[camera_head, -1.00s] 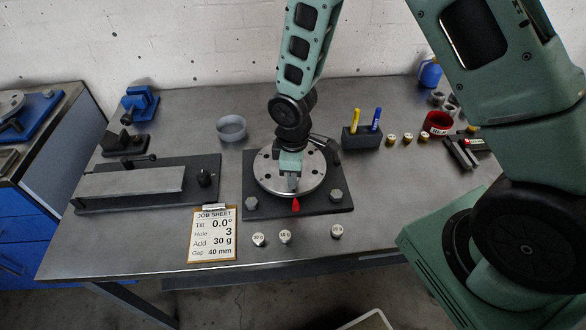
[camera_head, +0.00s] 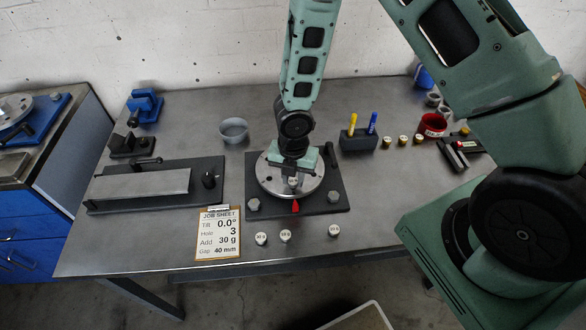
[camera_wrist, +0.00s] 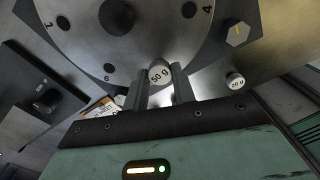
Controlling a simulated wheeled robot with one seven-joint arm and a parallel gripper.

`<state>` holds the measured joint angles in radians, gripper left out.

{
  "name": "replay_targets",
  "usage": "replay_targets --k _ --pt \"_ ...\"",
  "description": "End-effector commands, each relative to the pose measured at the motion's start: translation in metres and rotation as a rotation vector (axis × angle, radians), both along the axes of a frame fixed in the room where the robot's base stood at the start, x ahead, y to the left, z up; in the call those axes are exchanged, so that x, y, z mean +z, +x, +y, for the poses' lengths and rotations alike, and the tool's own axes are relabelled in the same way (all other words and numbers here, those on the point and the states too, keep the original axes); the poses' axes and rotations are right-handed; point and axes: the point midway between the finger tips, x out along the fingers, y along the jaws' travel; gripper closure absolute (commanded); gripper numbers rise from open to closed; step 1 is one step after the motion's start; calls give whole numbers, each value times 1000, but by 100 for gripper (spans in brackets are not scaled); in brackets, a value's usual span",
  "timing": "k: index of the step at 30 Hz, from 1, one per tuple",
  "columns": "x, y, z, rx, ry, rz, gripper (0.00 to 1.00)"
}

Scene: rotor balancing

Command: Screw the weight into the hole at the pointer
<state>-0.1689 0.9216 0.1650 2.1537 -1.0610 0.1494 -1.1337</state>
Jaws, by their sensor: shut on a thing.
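My gripper (camera_wrist: 161,88) is shut on a silvery cylindrical weight (camera_wrist: 160,73) whose label looks like 50 g, though it is small. The weight stands at the rim of the round steel rotor disc (camera_wrist: 75,50), between the numbers 6 and 4. In the head view the gripper (camera_head: 293,182) is over the front of the disc (camera_head: 268,182), just behind the red pointer (camera_head: 295,207). The hole under the weight is hidden, and I cannot tell how deep the weight sits. The job sheet (camera_head: 218,233) reads hole 3, add 30 g.
Three loose weights (camera_head: 285,235) stand along the front of the bench. A pen block (camera_head: 358,141), several brass pieces (camera_head: 402,140) and a red cup (camera_head: 432,124) are at the back right.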

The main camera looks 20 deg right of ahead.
Motion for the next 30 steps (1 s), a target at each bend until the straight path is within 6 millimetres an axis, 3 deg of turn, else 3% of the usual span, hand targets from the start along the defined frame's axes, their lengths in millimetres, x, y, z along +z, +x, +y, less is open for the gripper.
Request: replay_targets --k 3,6,16,19,30 --pt "5 0 0 262 -1 1 99" --pt "3 0 0 391 0 0 99" --pt "0 0 0 434 0 -1 99" --pt "4 0 0 545 0 0 99" --pt "-1 0 0 1490 -2 0 100"
